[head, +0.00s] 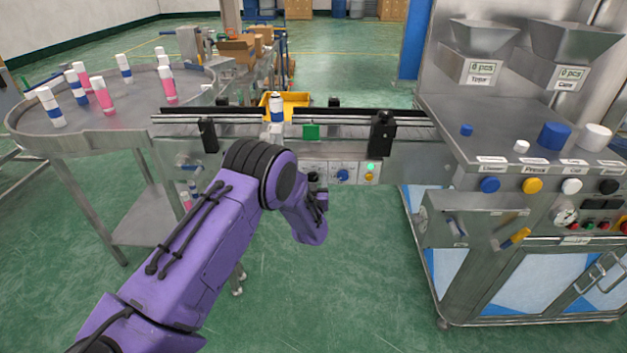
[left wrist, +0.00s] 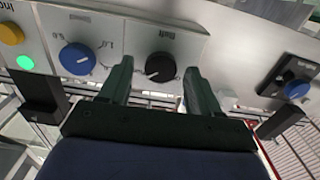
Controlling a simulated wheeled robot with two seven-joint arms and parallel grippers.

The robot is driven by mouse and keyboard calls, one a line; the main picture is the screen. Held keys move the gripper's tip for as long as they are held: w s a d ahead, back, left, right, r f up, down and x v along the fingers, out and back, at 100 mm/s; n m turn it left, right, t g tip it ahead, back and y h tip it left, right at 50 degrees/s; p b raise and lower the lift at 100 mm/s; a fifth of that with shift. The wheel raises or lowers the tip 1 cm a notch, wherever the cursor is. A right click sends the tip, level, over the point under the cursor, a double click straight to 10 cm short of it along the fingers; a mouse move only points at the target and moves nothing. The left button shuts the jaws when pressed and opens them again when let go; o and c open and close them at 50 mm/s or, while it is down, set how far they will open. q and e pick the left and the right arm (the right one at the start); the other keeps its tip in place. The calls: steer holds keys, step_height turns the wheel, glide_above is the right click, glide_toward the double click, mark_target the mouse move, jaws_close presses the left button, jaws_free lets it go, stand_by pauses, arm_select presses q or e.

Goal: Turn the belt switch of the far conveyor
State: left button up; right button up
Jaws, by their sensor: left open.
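The far conveyor (head: 225,131) runs across the middle of the head view, with a control panel on its front. A black rotary knob (left wrist: 160,67), its label upside down and hard to read, shows in the left wrist view. My left gripper (left wrist: 158,70) is open, its two fingers on either side of this knob. I cannot tell whether they touch it. In the head view my left gripper (head: 320,197) is mostly hidden by its own wrist, just in front of the panel. My right gripper is not in view.
Beside the black knob are a blue dial (left wrist: 77,58), a lit green lamp (left wrist: 25,62) and a yellow button (left wrist: 12,33). A blue-and-white can (head: 277,108) stands at the conveyor. A round table (head: 120,118) with several cans is at left, a crimping machine (head: 470,120) at right.

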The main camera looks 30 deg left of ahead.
arm_select(q)
steer(key=shift+w+a, duration=0.15)
steer(key=shift+w, duration=0.1)
steer(key=c, duration=1)
steer(key=shift+c, duration=0.2)
steer(key=n+b, duration=0.3)
steer(key=n, duration=0.1)
steer(key=shift+f+n, duration=0.15)
steer(key=shift+n, duration=0.25)
steer(key=n+b, duration=0.3)
steer(key=n, duration=0.2)
steer(key=shift+a+n, duration=0.1)
steer(key=shift+n, duration=0.2)
steer(key=n+b, duration=0.3)
steer(key=n, duration=0.2)
steer(key=shift+s+f+b, duration=0.1)
steer(key=shift+b, duration=0.25)
steer(key=shift+n+b, duration=1.55)
steer(key=shift+n, duration=0.75)
